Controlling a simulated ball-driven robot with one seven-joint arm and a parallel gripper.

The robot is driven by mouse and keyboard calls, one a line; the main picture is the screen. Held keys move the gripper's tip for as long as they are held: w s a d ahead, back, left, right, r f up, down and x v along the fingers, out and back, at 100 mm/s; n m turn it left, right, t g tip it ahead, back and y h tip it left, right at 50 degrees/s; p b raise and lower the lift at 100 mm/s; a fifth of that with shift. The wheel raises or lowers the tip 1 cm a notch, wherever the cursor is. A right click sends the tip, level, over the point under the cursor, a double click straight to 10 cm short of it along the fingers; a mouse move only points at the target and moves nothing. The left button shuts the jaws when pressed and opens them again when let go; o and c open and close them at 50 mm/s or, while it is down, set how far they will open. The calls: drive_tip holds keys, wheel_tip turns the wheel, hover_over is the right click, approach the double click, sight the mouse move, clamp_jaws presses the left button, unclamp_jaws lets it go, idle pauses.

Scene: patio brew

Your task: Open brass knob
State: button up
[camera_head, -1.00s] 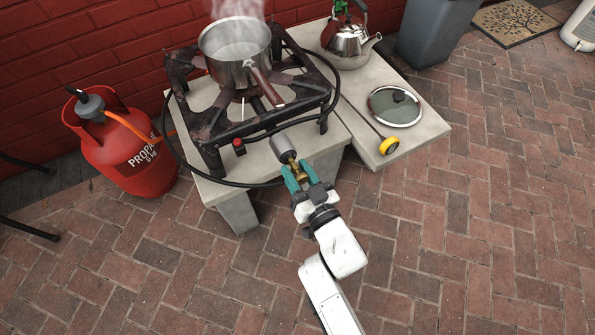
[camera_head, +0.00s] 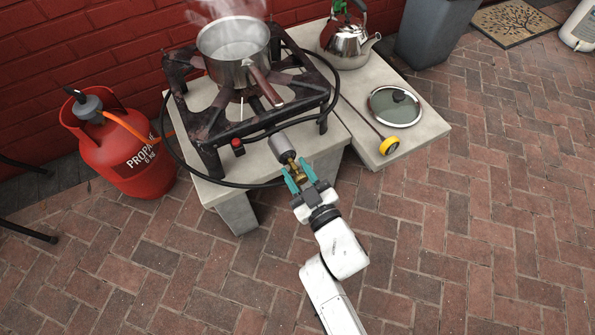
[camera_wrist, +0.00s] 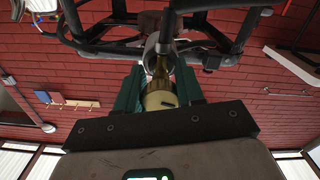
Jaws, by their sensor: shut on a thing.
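A small dark mark shows on the knob's face. The fingers partly hide the knob's sides.
The black burner stand (camera_head: 250,125) carries a steaming pot (camera_head: 234,66) above the knob. A red propane cylinder (camera_head: 130,160) stands at left. A kettle (camera_head: 346,40), a glass lid (camera_head: 395,106) and a yellow-ended rod (camera_head: 389,145) rest on the right slab. Brick paving in front is clear.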

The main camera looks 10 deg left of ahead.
drive_tip(key=shift+f, duration=0.25)
drive_tip(key=o, duration=0.7)
drive_tip(key=shift+c, duration=0.2)
drive_tip(key=o, duration=0.3)
drive_tip(key=shift+r, duration=0.15)
drive_tip(key=p+v, duration=0.4)
drive_tip(key=v, duration=0.7)
drive_tip(key=shift+w, duration=0.1)
